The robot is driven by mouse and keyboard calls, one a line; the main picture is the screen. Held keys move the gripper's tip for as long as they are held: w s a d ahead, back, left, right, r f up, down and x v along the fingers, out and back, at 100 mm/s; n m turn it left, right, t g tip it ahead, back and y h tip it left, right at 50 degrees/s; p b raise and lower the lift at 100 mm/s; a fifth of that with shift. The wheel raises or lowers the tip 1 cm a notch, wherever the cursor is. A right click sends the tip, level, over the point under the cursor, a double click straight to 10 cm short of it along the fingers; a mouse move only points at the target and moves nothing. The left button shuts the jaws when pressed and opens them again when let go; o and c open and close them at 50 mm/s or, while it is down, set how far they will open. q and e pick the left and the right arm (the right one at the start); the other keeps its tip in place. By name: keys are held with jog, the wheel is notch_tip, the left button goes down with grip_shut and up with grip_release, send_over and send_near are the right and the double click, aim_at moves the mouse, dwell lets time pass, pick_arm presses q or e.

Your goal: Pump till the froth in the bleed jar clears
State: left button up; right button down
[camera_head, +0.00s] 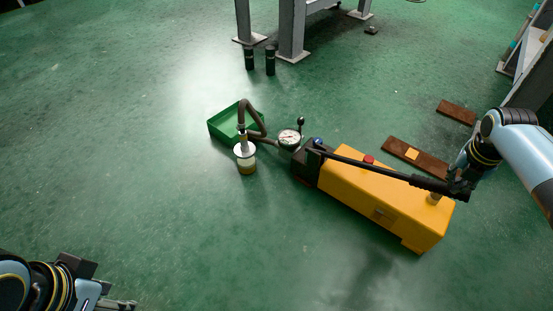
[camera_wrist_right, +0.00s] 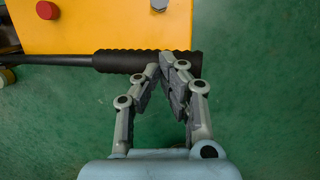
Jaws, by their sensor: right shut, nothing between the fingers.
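The yellow pump (camera_head: 375,190) lies on the green floor, with a long black lever (camera_head: 375,168) running along its top. The bleed jar (camera_head: 246,166) stands left of it, pale at the top with yellowish fluid below. Froth is too small to make out. A brown hose (camera_head: 255,117) rises from the jar. My right gripper (camera_head: 457,189) is at the lever's right end. In the right wrist view, its fingertips (camera_wrist_right: 168,64) are closed together right at the black grip (camera_wrist_right: 130,62), with nothing visible between them. My left gripper (camera_head: 125,304) is low at the left, far from the pump, partly cut off.
A green tray (camera_head: 223,127) sits behind the jar. A round gauge (camera_head: 289,138) stands between jar and pump. A red knob (camera_head: 368,161) is on the pump. Rusty plates (camera_head: 416,157) lie behind it. Grey stand legs (camera_head: 291,35) are at the back. The floor at left is clear.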

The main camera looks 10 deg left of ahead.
aim_at(452, 199)
pick_arm(q)
jog(key=shift+s+f+b, duration=0.2)
jog(key=shift+f+b, duration=0.2)
jog(key=shift+f, duration=0.2)
jog(key=shift+s+f+b, duration=0.2)
jog(key=shift+f+b, duration=0.2)
jog(key=shift+f, duration=0.15)
pick_arm(e)
jog(key=shift+s+d+f, duration=0.1)
jog(key=shift+d+f, duration=0.1)
jog(key=shift+f, duration=0.65)
jog(key=shift+s+d+f, duration=0.1)
jog(key=shift+d+f, duration=0.1)
jog(key=shift+f, duration=0.65)
pick_arm(q)
jog(key=shift+s+f+g+b, duration=0.15)
jog(key=shift+s+f+b, duration=0.15)
jog(key=shift+f+b, duration=0.45)
jog(key=shift+s+f+g+b, duration=0.15)
jog(key=shift+s+f+b, duration=0.1)
jog(key=shift+f+b, duration=0.45)
pick_arm(e)
jog(key=shift+s+d+f, duration=0.15)
jog(key=shift+d+f, duration=0.05)
jog(key=shift+f, duration=0.95)
jog(key=shift+s+d+f, duration=0.1)
jog(key=shift+d+f, duration=0.1)
jog(key=shift+f, duration=0.95)
pick_arm(q)
jog(key=shift+f, duration=0.1)
